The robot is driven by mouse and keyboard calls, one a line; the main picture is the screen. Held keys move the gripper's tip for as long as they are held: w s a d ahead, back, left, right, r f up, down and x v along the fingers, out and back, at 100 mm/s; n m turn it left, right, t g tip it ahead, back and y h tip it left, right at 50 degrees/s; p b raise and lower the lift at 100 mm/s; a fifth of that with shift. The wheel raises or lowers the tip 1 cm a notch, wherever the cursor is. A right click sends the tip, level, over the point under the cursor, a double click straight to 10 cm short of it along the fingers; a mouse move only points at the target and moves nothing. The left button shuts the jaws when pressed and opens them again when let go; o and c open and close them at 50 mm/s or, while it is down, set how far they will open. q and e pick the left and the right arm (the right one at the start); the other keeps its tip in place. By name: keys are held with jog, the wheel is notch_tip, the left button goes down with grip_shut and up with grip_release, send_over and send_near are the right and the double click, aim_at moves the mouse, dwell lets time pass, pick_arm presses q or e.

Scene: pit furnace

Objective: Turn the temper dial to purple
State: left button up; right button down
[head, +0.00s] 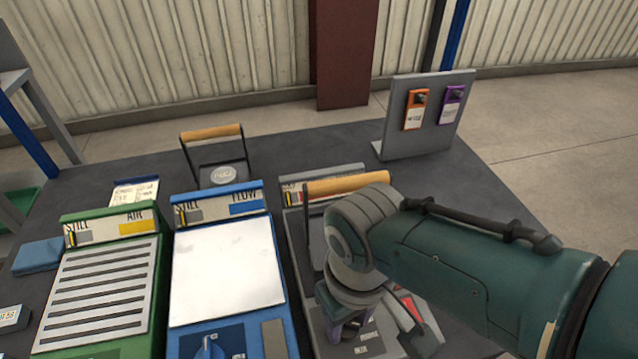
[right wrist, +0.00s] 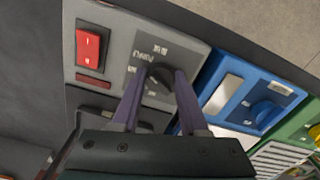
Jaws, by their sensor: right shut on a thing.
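The temper dial (right wrist: 158,81) is a dark round knob on the grey panel of a grey unit (right wrist: 195,48), with small white labels around it. The labels are too small and tilted to read surely, so I cannot tell which one it points to. My right gripper (right wrist: 160,84) is shut on the dial, with one purple-grey finger on each side. In the head view my right gripper (head: 348,330) reaches down to the grey unit's front panel, and the wrist and fingers hide the dial. My left gripper is in neither view.
A red rocker switch (right wrist: 89,48) sits beside the dial on the grey unit. A blue unit (head: 227,270) with its own blue knob (head: 209,348) and a green unit (head: 105,290) stand to the left. A stand (head: 428,115) with orange and purple tags is at the back right.

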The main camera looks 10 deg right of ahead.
aim_at(349, 323)
dwell(0.3)
jog(key=shift+c, duration=2.1)
grip_release()
notch_tip(349, 323, up, 9)
jog(key=p, duration=0.6)
jog(key=shift+p, duration=0.35)
jog(key=shift+r, duration=0.45)
